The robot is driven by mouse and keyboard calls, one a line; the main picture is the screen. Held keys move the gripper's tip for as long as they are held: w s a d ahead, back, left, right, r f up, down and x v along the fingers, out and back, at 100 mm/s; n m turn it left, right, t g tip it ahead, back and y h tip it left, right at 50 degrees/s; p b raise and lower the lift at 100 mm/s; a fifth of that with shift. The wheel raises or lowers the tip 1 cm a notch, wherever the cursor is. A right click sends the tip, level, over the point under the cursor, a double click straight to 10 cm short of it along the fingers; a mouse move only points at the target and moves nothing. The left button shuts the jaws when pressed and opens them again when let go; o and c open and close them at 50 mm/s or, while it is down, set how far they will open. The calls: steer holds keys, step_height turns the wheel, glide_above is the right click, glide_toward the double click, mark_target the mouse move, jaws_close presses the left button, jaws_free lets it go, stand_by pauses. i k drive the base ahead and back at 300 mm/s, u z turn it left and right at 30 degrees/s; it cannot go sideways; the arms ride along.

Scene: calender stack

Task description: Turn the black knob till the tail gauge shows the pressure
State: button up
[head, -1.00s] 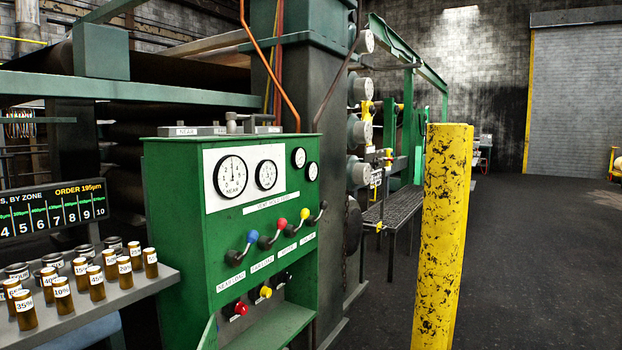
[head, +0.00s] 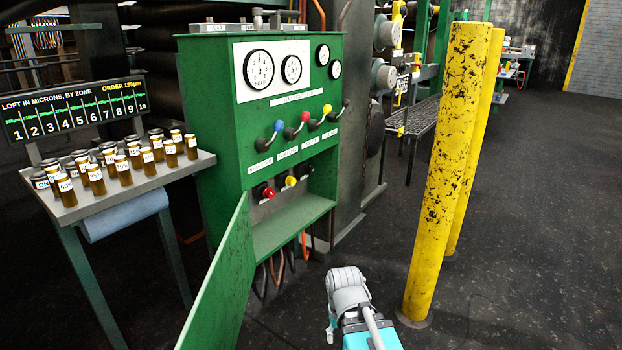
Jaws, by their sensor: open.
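The green control cabinet (head: 222,110) stands left of centre in the head view. In its open lower recess sit a red knob (head: 267,191), a yellow knob (head: 290,181) and a dark, probably black knob (head: 308,171) at the right end. Two large white gauges, a left gauge (head: 258,69) and a right gauge (head: 291,69), are on the white panel, with two smaller gauges beside them. Part of my own arm (head: 348,287) shows at the bottom; my gripper cannot be made out.
The cabinet's green door (head: 222,290) hangs open toward me at the lower left. Levers with coloured balls (head: 303,117) stick out above the recess. A side table (head: 205,160) holds several brown bottles. Yellow posts (head: 447,170) stand at right. Dark floor (head: 540,230) is open beyond them.

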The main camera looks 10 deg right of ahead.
mark_target(309, 170)
steer(key=k, duration=0.95)
steer(key=z, duration=0.2)
steer(key=i, duration=0.75)
steer(key=z, duration=0.55)
steer(key=i, duration=1.6)
steer(key=u, duration=0.5)
